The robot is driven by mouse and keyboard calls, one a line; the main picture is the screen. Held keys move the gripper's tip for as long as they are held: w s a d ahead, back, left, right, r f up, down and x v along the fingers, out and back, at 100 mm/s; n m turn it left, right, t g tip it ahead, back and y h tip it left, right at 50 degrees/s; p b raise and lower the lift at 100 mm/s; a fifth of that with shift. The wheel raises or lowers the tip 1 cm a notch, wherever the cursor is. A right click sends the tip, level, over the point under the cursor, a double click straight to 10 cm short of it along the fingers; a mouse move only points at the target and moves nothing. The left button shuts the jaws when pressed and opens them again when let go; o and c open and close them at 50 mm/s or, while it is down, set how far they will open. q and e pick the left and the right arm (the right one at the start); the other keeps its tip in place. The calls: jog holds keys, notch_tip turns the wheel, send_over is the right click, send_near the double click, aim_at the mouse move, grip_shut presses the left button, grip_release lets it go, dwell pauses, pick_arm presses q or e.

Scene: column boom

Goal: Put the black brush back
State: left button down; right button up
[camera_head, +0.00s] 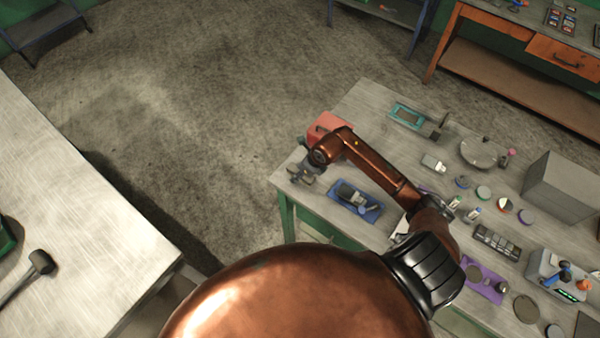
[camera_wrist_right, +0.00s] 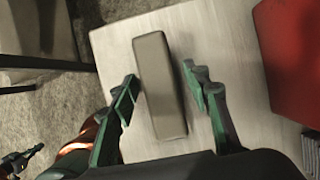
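My right gripper (camera_head: 303,174) is over the near left corner of the right-hand workbench (camera_head: 345,112). In the wrist view it is open (camera_wrist_right: 160,82), with one green-padded finger on each side of a long grey-brown block (camera_wrist_right: 160,90). Gaps show between block and fingers, and the block lies on the pale bench top. I cannot tell whether this block is the brush. A blue tray (camera_head: 372,216) beside the arm holds a grey and dark object (camera_head: 352,195), too small to identify. No black brush is clearly recognisable.
A red box (camera_head: 326,125) stands close by the right gripper; it also shows in the wrist view (camera_wrist_right: 290,50). Several small items, a grey box (camera_head: 562,187) and a purple mat (camera_head: 490,290) crowd the bench's right. A black-headed mallet-like tool (camera_head: 40,262) lies on the left table.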

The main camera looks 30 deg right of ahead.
jog(key=b+v, duration=0.1)
jog(key=v, duration=1.1)
jog(key=shift+r, duration=0.1)
